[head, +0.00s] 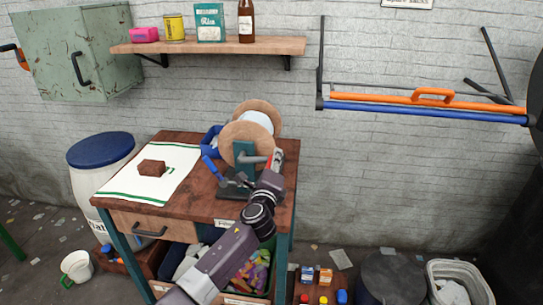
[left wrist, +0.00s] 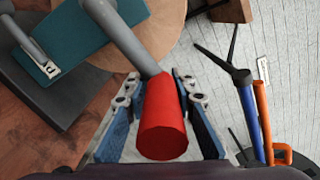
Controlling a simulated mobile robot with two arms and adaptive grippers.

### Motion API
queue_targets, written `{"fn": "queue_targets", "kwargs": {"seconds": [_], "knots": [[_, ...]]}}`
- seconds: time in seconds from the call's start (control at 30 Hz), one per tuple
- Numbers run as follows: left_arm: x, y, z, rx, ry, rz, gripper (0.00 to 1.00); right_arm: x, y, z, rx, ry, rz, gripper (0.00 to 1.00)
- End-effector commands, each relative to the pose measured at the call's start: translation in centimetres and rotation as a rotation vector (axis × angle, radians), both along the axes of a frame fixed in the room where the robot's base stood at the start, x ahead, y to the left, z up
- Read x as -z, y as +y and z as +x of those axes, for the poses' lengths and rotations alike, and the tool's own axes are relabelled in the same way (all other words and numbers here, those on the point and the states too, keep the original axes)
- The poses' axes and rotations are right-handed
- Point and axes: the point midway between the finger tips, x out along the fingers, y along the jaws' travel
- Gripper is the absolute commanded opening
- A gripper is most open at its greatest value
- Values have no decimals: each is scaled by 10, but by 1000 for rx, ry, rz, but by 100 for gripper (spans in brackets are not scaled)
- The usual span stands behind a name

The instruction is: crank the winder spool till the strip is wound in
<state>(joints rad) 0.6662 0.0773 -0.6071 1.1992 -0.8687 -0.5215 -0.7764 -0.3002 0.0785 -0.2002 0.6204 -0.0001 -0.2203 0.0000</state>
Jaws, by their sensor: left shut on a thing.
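The winder spool (head: 245,134) stands on the right part of the wooden table, with two tan round flanges and a pale band (head: 257,121) between them. A teal upright (head: 243,152) on a dark base bears it in front. The red crank grip (left wrist: 163,118) sits on a grey rod in the left wrist view. My left gripper (head: 271,173) is shut on this grip, with a blue-grey finger on each side of it. The gripper hides much of the crank in the head view. I cannot tell whether any strip hangs free. My right gripper is not in view.
A blue looped item (head: 210,141) lies left of the spool. A brown block (head: 151,168) rests on a white cloth (head: 170,186) at the table's left. A wooden shelf (head: 215,46) with goods hangs above. Orange and blue bars (head: 420,109) are on the right wall.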

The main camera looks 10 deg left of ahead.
Motion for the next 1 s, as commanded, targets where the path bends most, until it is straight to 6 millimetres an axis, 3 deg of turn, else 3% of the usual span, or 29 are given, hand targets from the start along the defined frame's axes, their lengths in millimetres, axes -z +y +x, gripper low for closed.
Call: {"fn": "queue_targets", "kwargs": {"seconds": [0.5,1.0], "knots": [[43,7,2,-4,-24,458,0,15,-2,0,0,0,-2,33],[59,15,2,-4,-32,649,0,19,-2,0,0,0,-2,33]]}}
